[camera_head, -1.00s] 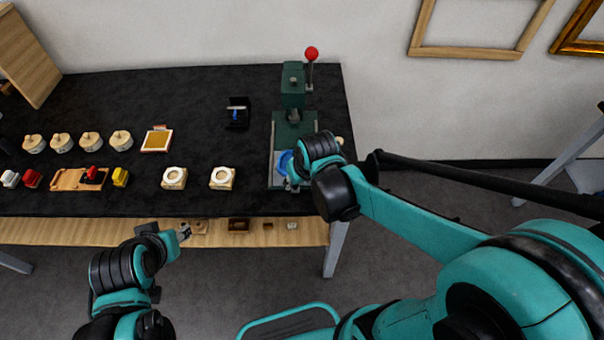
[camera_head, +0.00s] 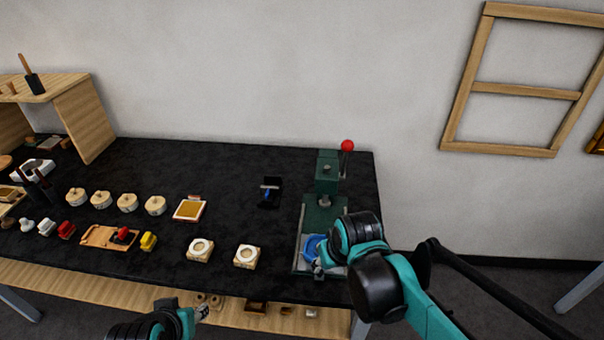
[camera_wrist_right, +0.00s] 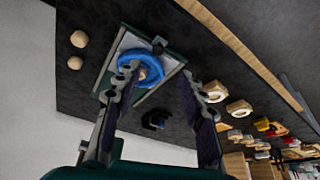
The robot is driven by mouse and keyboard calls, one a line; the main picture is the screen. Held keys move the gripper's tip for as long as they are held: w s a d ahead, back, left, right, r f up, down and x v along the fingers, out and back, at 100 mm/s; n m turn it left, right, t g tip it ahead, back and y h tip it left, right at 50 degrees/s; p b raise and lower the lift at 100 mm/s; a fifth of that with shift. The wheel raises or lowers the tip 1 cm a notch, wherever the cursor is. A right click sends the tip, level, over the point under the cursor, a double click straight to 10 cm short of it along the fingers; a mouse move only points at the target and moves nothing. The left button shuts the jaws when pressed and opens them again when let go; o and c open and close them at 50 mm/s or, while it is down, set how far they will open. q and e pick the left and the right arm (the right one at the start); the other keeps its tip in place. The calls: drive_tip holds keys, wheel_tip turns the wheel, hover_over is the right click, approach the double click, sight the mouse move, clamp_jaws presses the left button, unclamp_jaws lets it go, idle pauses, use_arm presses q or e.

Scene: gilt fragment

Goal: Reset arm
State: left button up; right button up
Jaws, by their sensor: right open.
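My right gripper (camera_head: 322,268) is at the front of the green press (camera_head: 326,215), close to a blue ring (camera_head: 314,246) on the press base. In the right wrist view the right gripper (camera_wrist_right: 158,76) has its two fingers spread apart. The blue ring (camera_wrist_right: 128,72) shows there behind the left finger, with a light round piece inside it. Whether a finger touches the ring cannot be told. My left gripper (camera_head: 201,313) is low in front of the table's front edge, near the lower shelf. Its jaws are too small to read.
A red-knobbed lever (camera_head: 347,147) rises at the press. Free floor lies right of the table.

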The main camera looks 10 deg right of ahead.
drive_tip(key=s+d+m+t, duration=0.1)
drive_tip(key=s+d+t, duration=0.1)
drive_tip(key=s, duration=0.5)
drive_tip(key=shift+s+d+r+t+h, duration=0.3)
drive_tip(key=shift+d+r+t, duration=0.1)
drive_tip(key=shift+d, duration=0.25)
